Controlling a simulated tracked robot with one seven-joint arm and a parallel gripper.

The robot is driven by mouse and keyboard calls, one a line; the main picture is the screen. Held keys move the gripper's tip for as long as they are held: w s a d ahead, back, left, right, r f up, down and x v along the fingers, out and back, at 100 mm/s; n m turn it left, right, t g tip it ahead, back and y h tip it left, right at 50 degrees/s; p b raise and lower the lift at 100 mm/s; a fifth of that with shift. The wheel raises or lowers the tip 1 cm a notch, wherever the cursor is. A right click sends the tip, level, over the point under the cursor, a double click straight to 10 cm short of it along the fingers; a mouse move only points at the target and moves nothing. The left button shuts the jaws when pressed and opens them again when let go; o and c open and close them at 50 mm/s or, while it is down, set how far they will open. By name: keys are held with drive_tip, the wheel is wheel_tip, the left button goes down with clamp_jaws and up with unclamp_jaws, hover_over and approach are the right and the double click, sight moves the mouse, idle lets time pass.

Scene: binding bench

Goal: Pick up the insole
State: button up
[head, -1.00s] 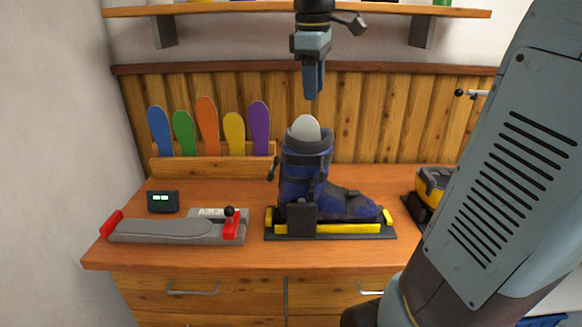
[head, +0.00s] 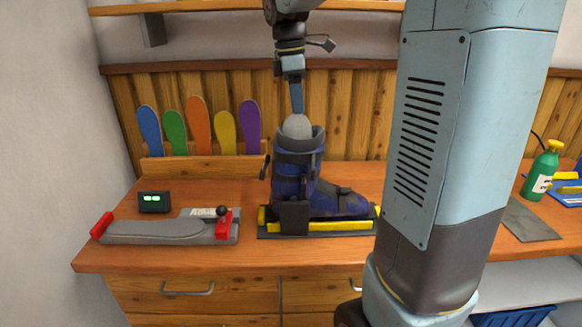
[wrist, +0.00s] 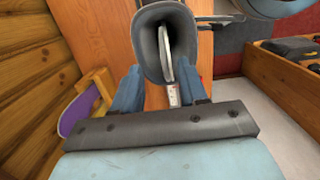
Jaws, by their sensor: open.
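A pale grey insole (head: 297,127) stands upright in the top of the blue and black ski boot (head: 290,188), its rounded upper end above the cuff. In the wrist view, the insole (wrist: 166,52) shows as a thin pale edge inside the boot's opening (wrist: 146,38). My gripper (head: 297,110) points down just above the insole's top. Its fingers (wrist: 160,76) are open in the wrist view, one on each side of the insole's line. Whether they touch the insole cannot be told. The lower part of the insole is hidden in the boot.
The boot stands in a black and yellow holder (head: 345,228). A rack (head: 205,168) of several coloured insoles is at the back left. A grey jig (head: 165,236) with red ends and a small display (head: 154,202) are at left. A green bottle (head: 542,172) is far right.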

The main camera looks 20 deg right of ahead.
sight(297, 124)
drive_tip(key=shift+s+f, duration=0.2)
drive_tip(key=shift+f, duration=2.95)
clamp_jaws()
